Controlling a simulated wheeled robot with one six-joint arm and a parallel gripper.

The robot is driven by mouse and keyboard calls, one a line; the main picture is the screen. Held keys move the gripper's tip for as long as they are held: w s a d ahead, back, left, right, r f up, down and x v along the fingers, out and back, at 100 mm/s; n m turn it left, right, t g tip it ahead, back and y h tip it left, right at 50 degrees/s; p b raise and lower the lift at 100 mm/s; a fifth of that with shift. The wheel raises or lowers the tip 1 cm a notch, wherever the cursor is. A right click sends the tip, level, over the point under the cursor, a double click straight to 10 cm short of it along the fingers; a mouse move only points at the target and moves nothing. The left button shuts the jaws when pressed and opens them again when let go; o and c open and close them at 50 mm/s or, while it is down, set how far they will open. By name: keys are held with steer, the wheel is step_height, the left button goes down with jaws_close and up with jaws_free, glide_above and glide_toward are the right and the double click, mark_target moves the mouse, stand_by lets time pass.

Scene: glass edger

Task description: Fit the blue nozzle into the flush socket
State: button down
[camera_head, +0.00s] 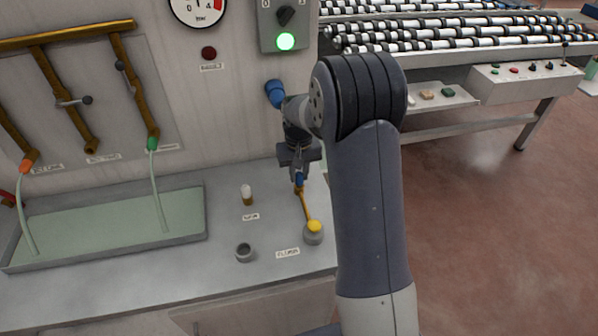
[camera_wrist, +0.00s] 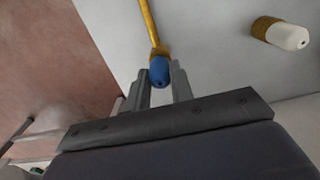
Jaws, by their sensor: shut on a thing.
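My gripper (camera_head: 299,166) is shut on the blue nozzle (camera_wrist: 159,72), above the grey bench. The nozzle also shows below the jaws in the head view (camera_head: 299,180). It has a brass collar, and a thin brass rod (camera_head: 306,206) runs from it towards a round yellow top on a grey holder (camera_head: 313,236). I cannot tell whether the rod touches the holder. On the wall panel, the middle brass pipe ends in a bare outlet (camera_head: 91,147) above a small label. The labels are too small to read surely, so I cannot confirm which place is the flush socket.
An empty grey ring (camera_head: 244,253) and a white-tipped brass nozzle (camera_head: 247,194) stand on the bench, left of my gripper. A roller conveyor (camera_head: 440,35) stands right.

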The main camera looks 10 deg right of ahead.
steer(key=shift+f+b, duration=0.4)
steer(key=shift+f, duration=0.3)
steer(key=c, duration=1.2)
jaws_free()
steer(key=shift+o, duration=0.2)
step_height(320, 180, up, 11)
steer(key=shift+f+b, duration=0.1)
steer(key=shift+b, duration=0.45)
step_height(320, 180, down, 10)
steer(key=shift+f+p, duration=0.15)
steer(key=shift+p, duration=0.65)
steer(key=shift+r, duration=0.35)
